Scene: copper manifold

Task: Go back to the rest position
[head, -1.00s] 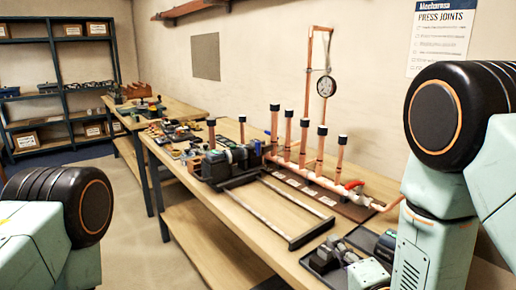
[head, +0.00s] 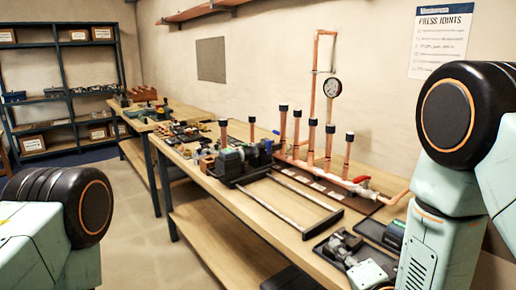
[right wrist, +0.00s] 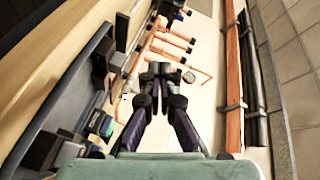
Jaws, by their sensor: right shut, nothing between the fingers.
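My right gripper (head: 336,244) shows low in the head view, in front of the bench's near right end. In the right wrist view my right gripper (right wrist: 160,72) has its dark fingers together with nothing between them. The copper manifold (head: 325,170) stands on the bench with several upright black-capped pipes and a round gauge; its copper pipes also show in the right wrist view (right wrist: 172,40), beyond the fingers. My left gripper is out of view; only a joint of the left arm shows at the left edge.
A wooden bench (head: 225,213) runs along the wall and carries a dark fixture with long rails (head: 300,204) and small tools. A dark tray (head: 372,233) lies at its near right. Blue shelving (head: 68,85) stands at the back left. Floor left of the bench is clear.

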